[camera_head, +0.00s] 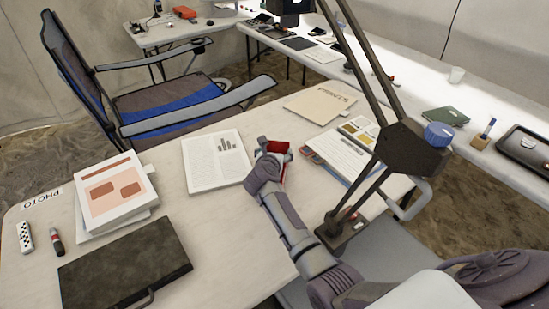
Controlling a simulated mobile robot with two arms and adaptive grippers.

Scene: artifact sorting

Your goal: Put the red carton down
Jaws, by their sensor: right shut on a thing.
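My right arm reaches in from the lower right over the near table. My right gripper (271,154) is shut on the red carton (284,166), a small box with a pale part, beside the right edge of a printed sheet with a bar chart (213,160). The gripper hides much of the carton. I cannot tell whether the carton touches the table (212,217). My left gripper is not in view.
Papers and a booklet (345,152) lie right of the gripper, with a folder (320,104) behind. A lamp (402,147) on a slanted arm rises at right. A dark case (124,262) and stacked papers (116,195) lie at left. A blue chair (178,100) stands behind.

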